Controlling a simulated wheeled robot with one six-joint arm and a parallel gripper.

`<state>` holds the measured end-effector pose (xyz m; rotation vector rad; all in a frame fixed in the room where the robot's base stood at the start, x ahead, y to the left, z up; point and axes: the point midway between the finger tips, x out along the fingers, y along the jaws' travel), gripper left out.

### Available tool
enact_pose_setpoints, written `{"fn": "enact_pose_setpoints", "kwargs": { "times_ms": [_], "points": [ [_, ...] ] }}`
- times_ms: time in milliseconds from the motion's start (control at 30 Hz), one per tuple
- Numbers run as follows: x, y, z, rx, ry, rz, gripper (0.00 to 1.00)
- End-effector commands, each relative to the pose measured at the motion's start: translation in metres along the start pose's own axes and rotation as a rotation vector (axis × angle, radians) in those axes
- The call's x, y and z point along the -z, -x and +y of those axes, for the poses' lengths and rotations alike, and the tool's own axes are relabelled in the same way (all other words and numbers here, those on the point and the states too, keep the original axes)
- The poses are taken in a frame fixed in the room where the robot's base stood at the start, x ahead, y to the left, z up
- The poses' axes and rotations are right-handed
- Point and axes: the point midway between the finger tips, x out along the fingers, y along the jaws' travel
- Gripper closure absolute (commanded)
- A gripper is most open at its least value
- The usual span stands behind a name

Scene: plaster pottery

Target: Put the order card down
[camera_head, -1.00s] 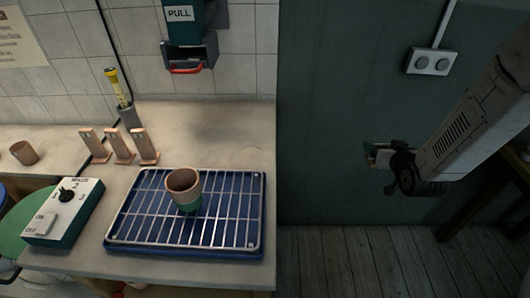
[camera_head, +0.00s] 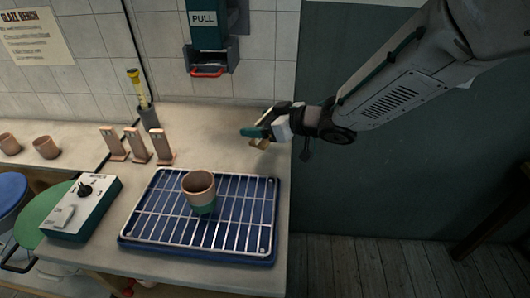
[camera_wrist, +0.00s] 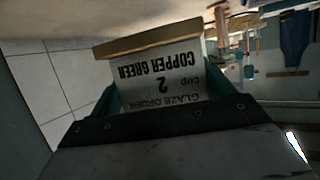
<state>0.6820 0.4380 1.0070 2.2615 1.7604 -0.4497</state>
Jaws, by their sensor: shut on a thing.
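My gripper (camera_head: 262,133) is above the back right part of the bench, near its right edge, and is shut on the order card. The order card (camera_wrist: 160,78) shows in the wrist view between the jaws, upside down there. It is white with a tan strip along one edge, and its print reads "GLAZE ORDER", "2", "cup" and "COPPER GREEN". In the head view the card is small and mostly hidden by the jaws. The bench top (camera_head: 190,118) is pale and bare below and left of my gripper.
A tan and green cup (camera_head: 199,190) stands on a wire rack over a blue tray (camera_head: 262,222). Several upright tan tiles (camera_head: 137,145), a control box (camera_head: 82,206) and a holder with a yellow-topped tool (camera_head: 139,86) stand to the left. A dispenser marked PULL (camera_head: 208,38) is on the wall.

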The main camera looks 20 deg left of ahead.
Motion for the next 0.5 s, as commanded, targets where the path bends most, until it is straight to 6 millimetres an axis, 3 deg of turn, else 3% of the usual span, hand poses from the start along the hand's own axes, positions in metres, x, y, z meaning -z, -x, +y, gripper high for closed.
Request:
{"fn": "enact_pose_setpoints", "kwargs": {
  "times_ms": [100,500],
  "points": [
    [-0.023,-0.009,0.0,0.0,-0.004,-0.003,0.42],
    [-0.063,-0.025,0.001,-0.001,-0.005,-0.002,0.42]
  ]
}}
